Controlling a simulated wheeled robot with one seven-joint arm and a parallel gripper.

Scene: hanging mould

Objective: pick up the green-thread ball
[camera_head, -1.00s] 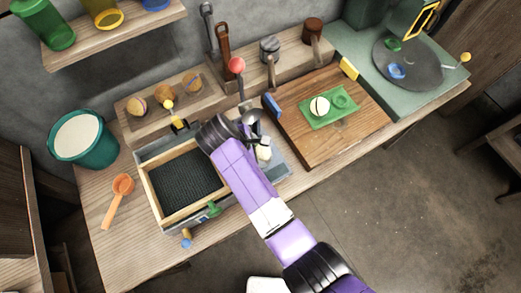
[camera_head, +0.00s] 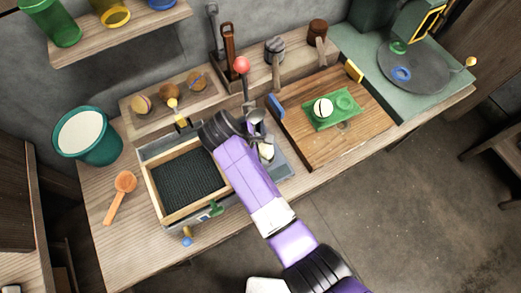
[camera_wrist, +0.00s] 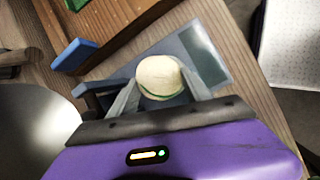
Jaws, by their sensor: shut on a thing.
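A cream ball with a green thread line (camera_wrist: 160,76) sits between the two grey fingers of my gripper (camera_wrist: 161,92) in the wrist view. The fingers press on its left and right sides, and its lower edge is partly hidden. In the head view the pale ball (camera_head: 266,152) shows just beyond my gripper (camera_head: 261,146), over or on a grey-blue plate (camera_head: 282,165). I cannot tell whether it touches the plate. Another pale ball with a dark line (camera_head: 323,108) sits on a green tray (camera_head: 345,102).
A wooden board (camera_head: 355,135) carries the green tray. A wood-framed box with a dark mesh (camera_head: 190,178) stands left of my gripper. Several balls sit in a wooden rack (camera_head: 150,125) behind.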

